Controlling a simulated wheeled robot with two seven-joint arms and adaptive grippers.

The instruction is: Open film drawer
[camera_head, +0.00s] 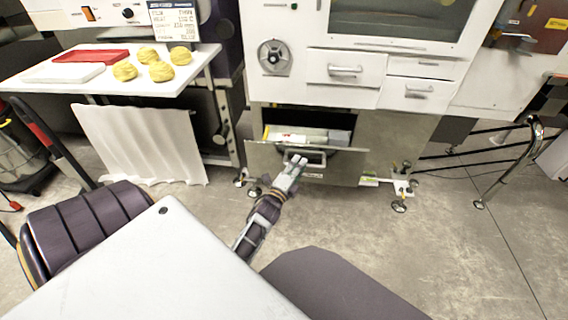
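The film drawer (340,167) is the low grey drawer under the white machine. It stands partly pulled out, and boxes or packs (297,134) in white, yellow and red show inside it. Its handle (317,158) is on the upper part of the front panel. My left gripper (297,162) is at the left part of this handle, its light fingers over the bar and looking closed on it. The fingertips are small in view and partly merge with the handle. My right gripper is not in view.
White drawers with handles (345,70) sit above on the machine (300,92). At left, a white table (120,84) carries a red tray (90,56) and several yellow dough pieces (160,71). A metal rail (535,140) stands at right. The floor before the drawer is clear.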

